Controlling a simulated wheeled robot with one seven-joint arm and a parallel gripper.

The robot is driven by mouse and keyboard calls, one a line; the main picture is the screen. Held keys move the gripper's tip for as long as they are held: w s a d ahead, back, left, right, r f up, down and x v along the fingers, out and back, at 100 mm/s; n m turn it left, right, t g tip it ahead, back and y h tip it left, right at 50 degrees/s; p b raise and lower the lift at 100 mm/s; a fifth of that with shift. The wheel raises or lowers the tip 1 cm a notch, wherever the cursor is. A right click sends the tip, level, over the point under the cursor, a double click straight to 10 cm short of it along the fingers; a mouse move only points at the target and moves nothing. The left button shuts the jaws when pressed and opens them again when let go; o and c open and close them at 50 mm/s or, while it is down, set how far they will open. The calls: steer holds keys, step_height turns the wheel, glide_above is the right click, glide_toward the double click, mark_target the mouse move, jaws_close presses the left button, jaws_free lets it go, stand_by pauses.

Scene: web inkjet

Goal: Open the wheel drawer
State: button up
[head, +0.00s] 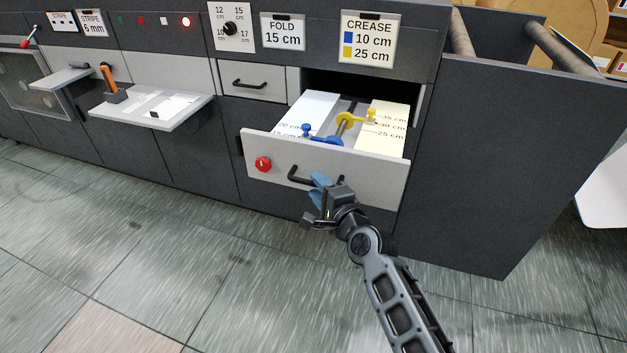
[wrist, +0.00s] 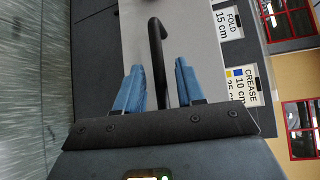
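The wheel drawer (head: 330,172) is pulled well out of the machine in the head view. Inside it are a blue wheel and a yellow wheel (head: 345,122) on a shaft, between a pale blue scale panel (head: 309,110) and a cream scale panel (head: 386,125). A red knob (head: 263,164) is on the left of its front. My gripper (head: 320,188) is at the drawer's black handle (head: 297,178). In the wrist view the blue fingers (wrist: 158,88) stand open on either side of the handle bar (wrist: 156,45), with a gap on both sides. The handle's right part is partly hidden by my gripper.
A smaller shut drawer (head: 251,83) is at the upper left. A white tray (head: 158,110) juts out farther left. A dark side panel (head: 500,160) stands to the right. The tiled floor (head: 200,260) in front is clear.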

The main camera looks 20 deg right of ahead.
steer(key=shift+v, duration=2.25)
steer(key=s+d+f+n+h, duration=0.1)
steer(key=s+f+n, duration=0.15)
steer(key=s, duration=0.65)
steer(key=s+d+f+n, duration=0.1)
steer(key=s+d+n, duration=0.15)
steer(key=s, duration=0.65)
steer(key=s+d+f+n+h, duration=0.1)
steer(key=s+n, duration=0.2)
steer(key=s, duration=0.6)
steer(key=s+r+n, duration=0.4)
steer(key=s+r, duration=0.3)
steer(key=s, duration=0.3)
steer(key=s+a+r+n+g, duration=0.1)
steer(key=s+r+n, duration=0.4)
steer(key=s, duration=0.6)
step_height(320, 180, up, 2)
steer(key=shift+s+a+r+n+h, duration=0.15)
steer(key=shift+s+a+n+h, duration=0.15)
steer(key=shift+h, duration=0.1)
